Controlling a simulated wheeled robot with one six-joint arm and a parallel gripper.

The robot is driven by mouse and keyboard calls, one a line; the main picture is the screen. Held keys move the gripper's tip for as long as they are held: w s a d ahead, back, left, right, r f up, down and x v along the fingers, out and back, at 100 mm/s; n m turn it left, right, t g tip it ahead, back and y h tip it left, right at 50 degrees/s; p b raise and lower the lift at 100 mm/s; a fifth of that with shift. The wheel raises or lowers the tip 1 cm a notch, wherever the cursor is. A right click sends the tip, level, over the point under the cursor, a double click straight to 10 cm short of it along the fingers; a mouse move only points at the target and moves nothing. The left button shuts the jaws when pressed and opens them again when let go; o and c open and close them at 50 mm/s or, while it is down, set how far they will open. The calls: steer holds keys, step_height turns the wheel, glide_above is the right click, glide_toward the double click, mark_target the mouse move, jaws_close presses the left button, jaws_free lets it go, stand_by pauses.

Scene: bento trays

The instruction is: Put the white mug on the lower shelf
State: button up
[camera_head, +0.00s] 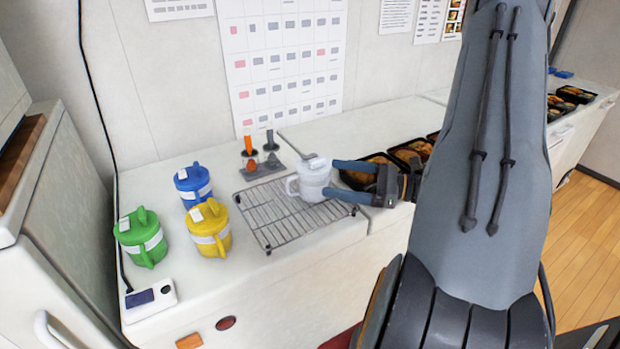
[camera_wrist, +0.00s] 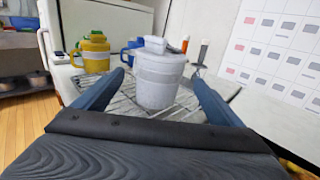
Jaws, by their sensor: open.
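The white mug (camera_head: 313,180) stands upright on a wire rack (camera_head: 262,222) on the counter, its handle toward the left. My gripper (camera_head: 350,181) is at the mug's right side, level with it, with its two blue fingers pointing left. In the wrist view the mug (camera_wrist: 158,82) stands between the open fingers (camera_wrist: 150,95), with a gap visible on both sides. It is not gripped. I cannot tell any lower shelf for certain in these views.
Green (camera_head: 140,238), yellow (camera_head: 209,229) and blue (camera_head: 193,185) mugs stand left of the rack. A grey holder with orange and dark tools (camera_head: 262,163) is behind it. Filled bento trays (camera_head: 368,172) lie right, partly behind my gripper. A small device (camera_head: 150,298) sits at the front left.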

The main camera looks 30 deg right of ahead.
mark_target(311, 176)
steer(key=shift+f+p+x, duration=0.2)
steer(key=shift+p+x, duration=0.7)
steer(key=shift+x, duration=1)
steer(key=shift+f+p+x, duration=0.2)
steer(key=shift+p+x, duration=0.65)
steer(key=shift+x, duration=1)
steer(key=shift+c, duration=0.2)
steer(key=c, duration=1.4)
steer(key=shift+c, duration=1.2)
steer(key=shift+r, duration=0.15)
